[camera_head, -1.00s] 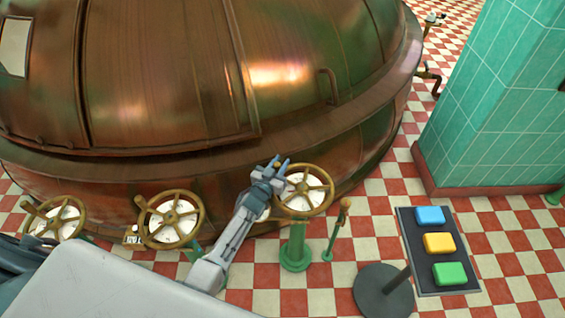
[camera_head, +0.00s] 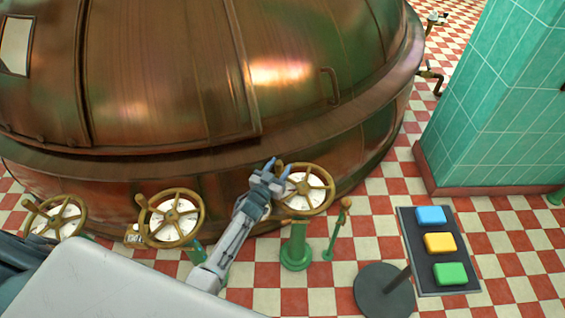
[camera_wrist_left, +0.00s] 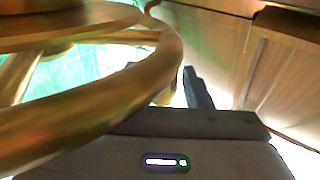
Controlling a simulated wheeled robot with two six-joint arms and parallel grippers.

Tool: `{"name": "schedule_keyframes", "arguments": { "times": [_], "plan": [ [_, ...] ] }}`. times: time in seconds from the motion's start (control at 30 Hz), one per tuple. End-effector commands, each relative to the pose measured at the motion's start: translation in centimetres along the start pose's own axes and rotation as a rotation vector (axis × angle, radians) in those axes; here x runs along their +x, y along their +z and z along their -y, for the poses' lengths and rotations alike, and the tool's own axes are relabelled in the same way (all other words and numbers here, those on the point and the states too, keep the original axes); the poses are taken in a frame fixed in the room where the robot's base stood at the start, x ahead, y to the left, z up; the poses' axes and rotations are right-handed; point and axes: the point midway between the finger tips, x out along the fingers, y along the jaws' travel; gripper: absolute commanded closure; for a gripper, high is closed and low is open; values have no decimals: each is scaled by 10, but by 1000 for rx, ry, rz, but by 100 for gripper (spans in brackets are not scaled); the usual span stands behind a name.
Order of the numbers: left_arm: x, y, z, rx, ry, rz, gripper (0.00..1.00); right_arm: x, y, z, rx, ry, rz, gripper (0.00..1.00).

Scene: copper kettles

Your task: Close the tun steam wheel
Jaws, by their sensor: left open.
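Three brass handwheels with white dials stand along the base of the copper tun (camera_head: 170,90). My left gripper (camera_head: 277,167) is open at the upper left rim of the right wheel (camera_head: 306,189). A brown knob-like piece (camera_head: 289,222) shows below that wheel's lower left rim. In the left wrist view, the brass rim (camera_wrist_left: 150,80) looms large on the left. One dark finger (camera_wrist_left: 198,88) shows beside it, and the other is mostly hidden behind the rim. I cannot read a label naming the wheel. My right gripper is out of view.
The middle wheel (camera_head: 172,218) and left wheel (camera_head: 55,217) stand to the left. A button stand (camera_head: 438,250) with blue, yellow and green buttons stands at right, near a green tiled pillar (camera_head: 495,100). Checkered floor is clear between stand and pillar.

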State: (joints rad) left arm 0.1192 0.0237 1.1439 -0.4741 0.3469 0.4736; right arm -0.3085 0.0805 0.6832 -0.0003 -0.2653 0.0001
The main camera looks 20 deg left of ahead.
Motion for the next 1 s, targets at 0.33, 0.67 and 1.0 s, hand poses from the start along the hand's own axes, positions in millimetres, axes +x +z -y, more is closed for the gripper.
{"name": "schedule_keyframes", "arguments": {
  "times": [0.33,0.67,1.0],
  "plan": [
    [-64,1,-1,1,1,0,55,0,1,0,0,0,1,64],
    [-81,0,-2,0,2,-1,55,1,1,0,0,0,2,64],
    [-81,0,-2,0,1,-1,55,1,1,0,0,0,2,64]
  ]
}}
